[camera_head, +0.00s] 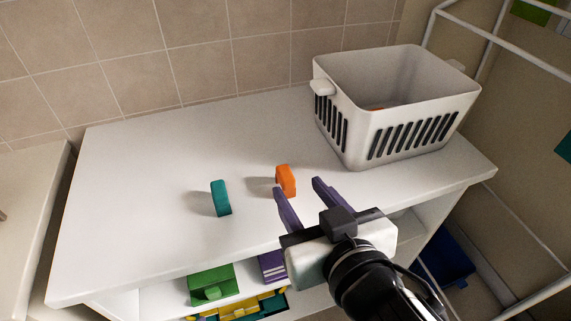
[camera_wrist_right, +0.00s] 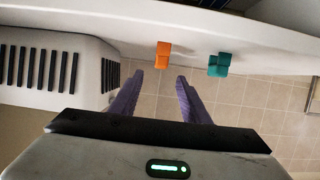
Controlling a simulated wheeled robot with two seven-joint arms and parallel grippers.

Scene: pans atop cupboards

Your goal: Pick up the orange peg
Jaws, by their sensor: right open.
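The orange peg (camera_head: 286,181) stands upright on the white cupboard top, near its middle. My right gripper (camera_head: 298,184) is open, with its purple fingers pointing towards the back wall. Its left fingertip is close to the peg's lower edge in the head view; I cannot tell whether they touch. In the right wrist view the orange peg (camera_wrist_right: 162,55) appears beyond the two fingertips (camera_wrist_right: 158,74), roughly in line with the gap between them. Nothing is between the fingers. My left gripper is not in view.
A teal peg (camera_head: 220,198) stands left of the orange one. A white slotted basket (camera_head: 400,100) with something orange inside stands at the back right. The white cupboard top (camera_head: 130,200) is clear on the left. Green and purple items sit on the shelf below.

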